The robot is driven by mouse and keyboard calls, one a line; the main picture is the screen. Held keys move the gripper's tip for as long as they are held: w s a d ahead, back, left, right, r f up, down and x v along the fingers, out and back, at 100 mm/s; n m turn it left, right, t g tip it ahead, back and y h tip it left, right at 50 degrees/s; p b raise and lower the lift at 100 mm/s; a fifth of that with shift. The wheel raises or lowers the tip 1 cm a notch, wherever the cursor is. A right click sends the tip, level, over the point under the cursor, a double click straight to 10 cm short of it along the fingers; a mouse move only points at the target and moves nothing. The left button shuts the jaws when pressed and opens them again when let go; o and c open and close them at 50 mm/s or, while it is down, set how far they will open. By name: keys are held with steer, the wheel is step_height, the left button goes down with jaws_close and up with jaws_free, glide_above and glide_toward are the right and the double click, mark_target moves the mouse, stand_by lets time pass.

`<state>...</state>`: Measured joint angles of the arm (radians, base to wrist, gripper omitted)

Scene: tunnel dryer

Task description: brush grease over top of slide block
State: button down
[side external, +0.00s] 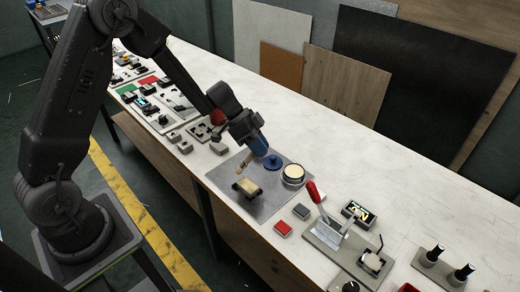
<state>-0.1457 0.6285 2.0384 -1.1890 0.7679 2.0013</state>
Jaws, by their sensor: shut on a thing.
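My gripper (253,143) is above the grey metal plate (222,178), with its tip angled down to the right. It is shut on a brush (243,164), whose tan part hangs down to the left of a blue piece at the gripper's end. A small tan-topped slide block (248,186) with dark sides sits on the plate, just below the brush in the picture. I cannot tell whether the brush touches it. A round pot with pale contents, likely the grease (293,173), stands at the plate's right. The grip itself is too small to see clearly.
A blue round piece (272,162) lies on the plate between gripper and pot. Grey parts (219,148) lie to the left. The bench (345,165) behind is clear.

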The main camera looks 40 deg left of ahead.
steer(key=shift+r, duration=2.4)
steer(key=shift+r, duration=1.5)
steer(key=shift+f, duration=0.1)
steer(key=shift+s+a+f, duration=0.15)
steer(key=shift+s+f, duration=0.55)
steer(key=shift+f, duration=0.1)
